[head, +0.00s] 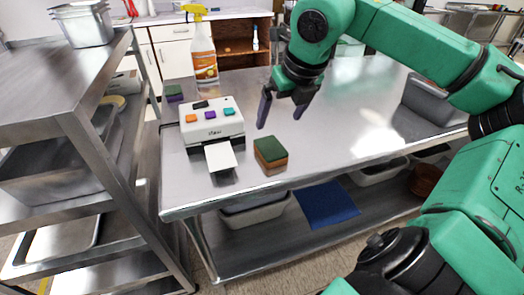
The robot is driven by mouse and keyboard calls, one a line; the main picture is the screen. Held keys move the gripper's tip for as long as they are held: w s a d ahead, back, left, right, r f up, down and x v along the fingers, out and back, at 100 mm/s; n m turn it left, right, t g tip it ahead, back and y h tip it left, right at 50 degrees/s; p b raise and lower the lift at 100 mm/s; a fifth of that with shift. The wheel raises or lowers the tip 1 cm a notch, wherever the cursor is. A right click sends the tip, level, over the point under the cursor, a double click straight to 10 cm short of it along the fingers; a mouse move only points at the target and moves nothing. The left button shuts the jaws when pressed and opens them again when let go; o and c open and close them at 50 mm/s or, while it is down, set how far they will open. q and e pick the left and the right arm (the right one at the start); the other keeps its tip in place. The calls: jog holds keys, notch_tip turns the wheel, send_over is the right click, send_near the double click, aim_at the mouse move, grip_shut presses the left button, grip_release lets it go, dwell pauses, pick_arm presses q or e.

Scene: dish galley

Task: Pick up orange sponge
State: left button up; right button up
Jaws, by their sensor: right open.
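The orange sponge (271,164) lies on the steel table near its front edge, right of the label printer. Its top is dark green and its sides are orange-brown. My right gripper (281,119) is open and empty, with its fingers pointing down. In the picture it is just above and slightly right of the sponge, apart from it. My left gripper is not in view.
A white printer (201,134) with coloured buttons stands left of the sponge, its paper sticking out. A grey bin (430,98) stands at the right. The table middle is clear.

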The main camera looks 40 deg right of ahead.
send_near(271, 147)
jog(key=shift+w+a+f+p, duration=0.1)
jog(key=shift+w+f+p, duration=0.05)
jog(key=shift+f+p, duration=0.3)
jog(key=p+x, duration=0.1)
jog(key=x, duration=0.8)
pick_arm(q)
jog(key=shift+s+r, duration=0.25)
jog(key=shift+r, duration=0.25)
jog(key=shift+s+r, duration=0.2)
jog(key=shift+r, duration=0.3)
pick_arm(e)
jog(key=shift+r, duration=0.1)
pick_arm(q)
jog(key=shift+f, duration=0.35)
pick_arm(e)
jog(key=c, duration=1.1)
